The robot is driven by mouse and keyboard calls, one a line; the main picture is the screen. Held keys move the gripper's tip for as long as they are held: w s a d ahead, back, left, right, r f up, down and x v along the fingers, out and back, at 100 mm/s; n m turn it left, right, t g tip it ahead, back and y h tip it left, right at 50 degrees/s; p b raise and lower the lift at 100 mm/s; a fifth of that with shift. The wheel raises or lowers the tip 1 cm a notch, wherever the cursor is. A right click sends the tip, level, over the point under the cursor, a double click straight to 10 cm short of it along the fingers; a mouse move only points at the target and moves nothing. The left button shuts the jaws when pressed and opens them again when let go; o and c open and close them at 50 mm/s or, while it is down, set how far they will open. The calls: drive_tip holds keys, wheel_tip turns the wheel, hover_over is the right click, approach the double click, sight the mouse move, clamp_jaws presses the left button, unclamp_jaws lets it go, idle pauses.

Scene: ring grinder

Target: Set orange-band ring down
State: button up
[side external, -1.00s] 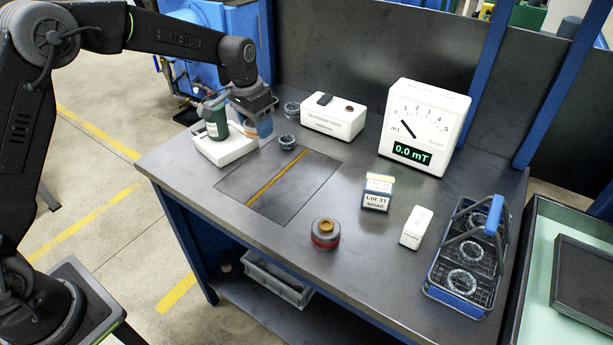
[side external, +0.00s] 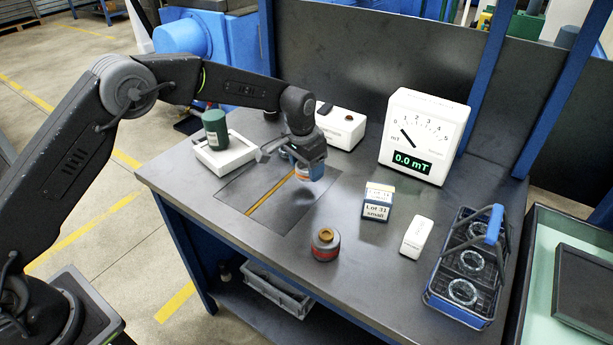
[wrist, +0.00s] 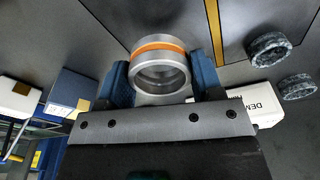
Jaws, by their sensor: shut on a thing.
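The orange-band ring (wrist: 160,68) is a bright metal ring with an orange stripe. My gripper (wrist: 160,84) is shut on it, a blue finger on either side. In the side external view the gripper (side external: 310,173) is low over the bench, at the right edge of the dark marked plate (side external: 238,193) with its yellow line. The ring (side external: 302,177) is mostly hidden there by the fingers. It appears raised above the surface, but the exact gap is unclear.
Two dark, rough rings (wrist: 268,52) lie near the white box (wrist: 265,95). A Lot 31 box (side external: 376,200), a white block (side external: 417,236) and a red-banded pot (side external: 325,244) stand to the right. The meter (side external: 424,138) is behind; a blue crate (side external: 433,294) holds rings. A green bottle (side external: 215,130) is left.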

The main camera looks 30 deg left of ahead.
sight(308, 185)
drive_tip(key=shift+f, duration=1.7)
drive_tip(key=shift+f, duration=0.15)
drive_tip(key=o, duration=1)
drive_tip(key=r, duration=0.4)
drive_tip(key=s+r, duration=0.1)
drive_tip(key=r, duration=0.7)
drive_tip(key=shift+s+a+r, duration=0.15)
drive_tip(key=shift+s+a, duration=0.05)
drive_tip(key=shift+a, duration=0.05)
